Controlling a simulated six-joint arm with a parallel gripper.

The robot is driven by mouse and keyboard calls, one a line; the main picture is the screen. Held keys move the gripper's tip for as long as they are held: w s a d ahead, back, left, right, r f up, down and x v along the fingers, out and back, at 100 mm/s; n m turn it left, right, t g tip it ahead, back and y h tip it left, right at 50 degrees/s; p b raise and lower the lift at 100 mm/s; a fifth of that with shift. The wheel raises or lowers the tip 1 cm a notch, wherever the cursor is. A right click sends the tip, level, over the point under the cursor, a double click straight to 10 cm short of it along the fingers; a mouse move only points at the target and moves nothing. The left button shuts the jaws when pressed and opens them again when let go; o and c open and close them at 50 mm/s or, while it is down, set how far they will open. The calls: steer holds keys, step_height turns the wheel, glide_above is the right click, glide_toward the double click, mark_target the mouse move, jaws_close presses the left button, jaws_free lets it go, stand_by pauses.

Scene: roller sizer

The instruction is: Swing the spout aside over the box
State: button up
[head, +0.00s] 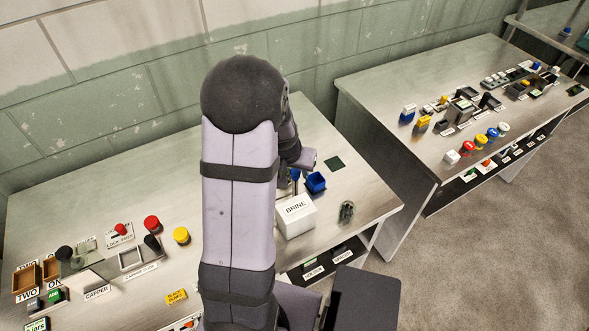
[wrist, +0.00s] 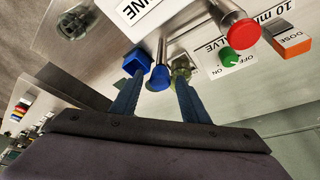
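My gripper (wrist: 158,90) shows in the wrist view with two blue fingers spread apart. Between them is a slim metal rod with a blue rounded end (wrist: 158,78); I cannot tell whether either finger touches it. A thicker metal tube with a red end (wrist: 243,34) lies to the right. I cannot tell for certain which is the spout. A small blue box (head: 316,181) stands behind the white BRINE box (head: 297,216); a blue box-like shape (wrist: 136,62) is by the left finger. In the head view my arm hides most of the gripper.
A green knob (wrist: 240,62) marked ON/OFF and an orange DOSE button (wrist: 291,41) are right of the fingers. A clear jar (head: 346,211) stands right of BRINE. Red and yellow knobs and the CAPPER fill the left table. A second table (head: 375,92) stands right.

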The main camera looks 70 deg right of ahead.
jaws_close()
